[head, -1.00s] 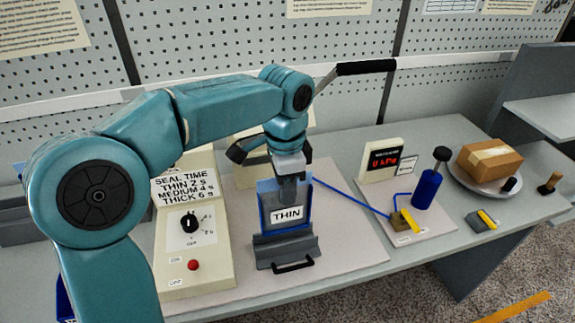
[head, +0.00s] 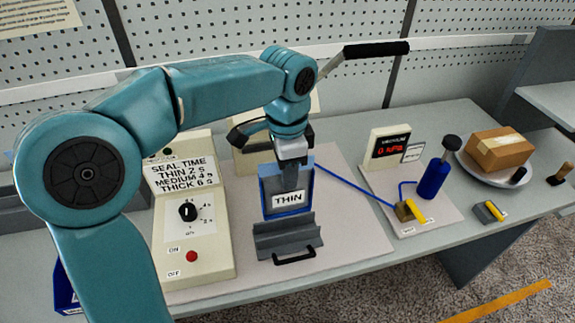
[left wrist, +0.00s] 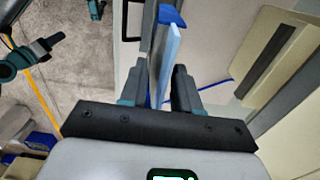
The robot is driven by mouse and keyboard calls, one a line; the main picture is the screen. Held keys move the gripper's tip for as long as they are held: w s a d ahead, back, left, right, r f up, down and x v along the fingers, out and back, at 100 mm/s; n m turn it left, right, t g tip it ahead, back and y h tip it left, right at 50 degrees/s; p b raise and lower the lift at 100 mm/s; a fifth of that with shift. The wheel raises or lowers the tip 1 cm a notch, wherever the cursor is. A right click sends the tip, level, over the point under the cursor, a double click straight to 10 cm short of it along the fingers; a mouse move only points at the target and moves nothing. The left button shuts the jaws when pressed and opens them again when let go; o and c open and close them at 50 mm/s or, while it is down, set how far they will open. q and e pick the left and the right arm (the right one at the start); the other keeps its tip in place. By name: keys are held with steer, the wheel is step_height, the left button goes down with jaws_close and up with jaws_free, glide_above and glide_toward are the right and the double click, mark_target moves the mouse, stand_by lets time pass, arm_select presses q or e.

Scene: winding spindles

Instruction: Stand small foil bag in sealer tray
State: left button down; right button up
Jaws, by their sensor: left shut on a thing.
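The small foil bag (head: 270,184) is a flat, blue-edged pouch with a white label reading THIN. My left gripper (head: 291,180) is shut on its upper part and holds it upright. The bag also shows edge-on between the fingers in the left wrist view (left wrist: 170,60). The sealer tray (head: 270,240) is a grey trough with a black handle at its front. The bag's lower edge appears just above or behind the tray's back edge; I cannot tell whether they touch. The sealer (head: 247,162) stands behind, partly hidden by my arm. My right gripper is not in view.
A cream control box (head: 215,250) with a dial and red button stands left of the tray. To the right are a vacuum display (head: 390,133), a blue cylinder (head: 434,180) and a parcel (head: 500,150) on a plate. A blue line crosses the mat.

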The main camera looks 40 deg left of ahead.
mark_target(277, 202)
arm_select(q)
steer(key=f+b, duration=0.1)
steer(key=f, duration=0.2)
steer(key=f+b, duration=0.1)
steer(key=shift+w+a+f+b, duration=0.15)
steer(key=shift+w+f+b, duration=0.05)
steer(key=shift+w+b, duration=0.1)
steer(key=shift+s+f+b, duration=0.25)
steer(key=shift+f+b, duration=0.05)
steer(key=shift+w+f, duration=0.15)
steer(key=shift+w, duration=0.1)
steer(key=shift+s, duration=0.1)
steer(key=shift+s, duration=0.1)
steer(key=shift+w, duration=0.2)
